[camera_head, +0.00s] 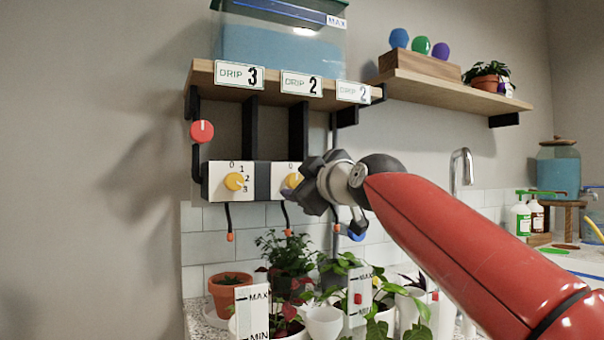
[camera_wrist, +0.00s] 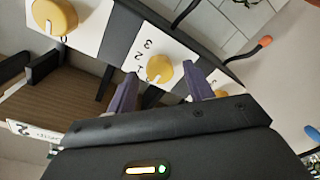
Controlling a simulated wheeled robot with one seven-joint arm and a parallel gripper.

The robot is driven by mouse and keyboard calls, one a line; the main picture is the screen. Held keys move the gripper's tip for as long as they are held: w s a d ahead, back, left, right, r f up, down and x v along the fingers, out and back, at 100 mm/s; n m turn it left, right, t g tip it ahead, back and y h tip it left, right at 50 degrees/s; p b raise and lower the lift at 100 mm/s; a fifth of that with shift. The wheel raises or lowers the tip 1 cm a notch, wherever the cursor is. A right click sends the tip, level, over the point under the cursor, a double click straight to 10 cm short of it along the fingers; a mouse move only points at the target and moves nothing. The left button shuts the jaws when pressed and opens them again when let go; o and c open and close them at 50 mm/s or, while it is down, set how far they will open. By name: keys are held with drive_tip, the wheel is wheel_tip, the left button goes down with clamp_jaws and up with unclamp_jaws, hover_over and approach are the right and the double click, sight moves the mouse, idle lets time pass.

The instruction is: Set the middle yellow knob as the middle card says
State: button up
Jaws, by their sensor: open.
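The middle yellow knob (camera_head: 293,180) sits on a white dial plate, partly hidden by my gripper in the head view. In the wrist view this knob (camera_wrist: 160,68) lies between the tips of my gripper (camera_wrist: 162,88), whose two purple-grey fingers are apart on either side of it. I cannot tell whether either finger touches it. Its white mark faces lower left in the wrist view, seemingly toward the 0 end of the scale; the exact number is unclear. The middle card (camera_head: 301,84) on the shelf edge reads DRIP 2.
The left yellow knob (camera_head: 234,181) is beside it, under a card (camera_head: 237,75) reading DRIP 3. The right knob (camera_wrist: 54,16) shows in the wrist view; its card (camera_head: 352,92) reads DRIP 2. A red knob (camera_head: 202,131) is at left. Potted plants (camera_head: 288,255) stand below.

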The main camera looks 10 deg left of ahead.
drive_tip(key=c, duration=1)
drive_tip(key=shift+m, duration=0.4)
drive_tip(key=m+b, duration=0.1)
drive_tip(key=m, duration=0.2)
drive_tip(key=shift+f, duration=0.1)
drive_tip(key=m, duration=0.4)
drive_tip(key=shift+m, duration=0.3)
drive_tip(key=m, duration=0.4)
drive_tip(key=shift+m+t, duration=0.3)
drive_tip(key=shift+m+p, duration=0.55)
drive_tip(key=shift+m, duration=1.05)
